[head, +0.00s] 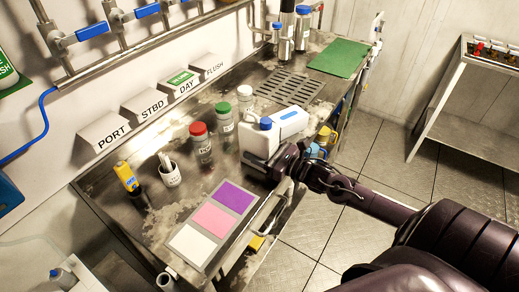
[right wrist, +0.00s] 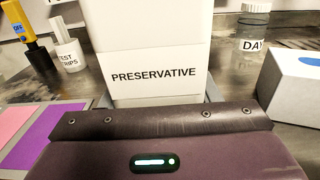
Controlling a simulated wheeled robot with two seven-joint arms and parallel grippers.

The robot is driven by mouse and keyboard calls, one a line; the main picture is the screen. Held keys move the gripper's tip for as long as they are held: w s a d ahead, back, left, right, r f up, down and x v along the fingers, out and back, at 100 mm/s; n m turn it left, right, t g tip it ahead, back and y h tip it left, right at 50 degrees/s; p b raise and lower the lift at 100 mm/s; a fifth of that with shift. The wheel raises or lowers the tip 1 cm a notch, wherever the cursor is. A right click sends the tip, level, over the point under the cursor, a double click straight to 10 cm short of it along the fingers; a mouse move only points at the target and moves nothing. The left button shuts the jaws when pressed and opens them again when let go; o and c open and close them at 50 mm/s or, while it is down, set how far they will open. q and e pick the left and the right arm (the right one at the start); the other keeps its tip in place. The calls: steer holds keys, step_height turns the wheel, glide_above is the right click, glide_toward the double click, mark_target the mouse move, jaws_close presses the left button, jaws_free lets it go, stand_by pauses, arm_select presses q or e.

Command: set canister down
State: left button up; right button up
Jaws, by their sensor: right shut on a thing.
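The white canister (head: 256,141) with a blue cap is over the front part of the steel bench (head: 150,215). In the right wrist view the canister (right wrist: 152,50) shows a label reading PRESERVATIVE and looks upright. My right gripper (head: 263,165) is shut on it from the front edge side, with a finger at each side of it. The gripper hides the canister's lower part, so I cannot tell whether its base touches the bench. My left gripper is not in view.
A white box with a blue mark (head: 289,122) stands close beside the canister. Red-capped (head: 201,144), green-capped (head: 224,127) and white-capped (head: 245,98) bottles stand behind and left. A colour-patch card (head: 213,221), test strip cup (head: 169,173) and yellow meter (head: 127,177) lie left. A drain grate (head: 290,88) is beyond.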

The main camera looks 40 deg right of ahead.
steer(key=shift+r, duration=0.15)
steer(key=o, duration=1.6)
steer(key=shift+o, duration=0.2)
steer(key=shift+s, duration=0.1)
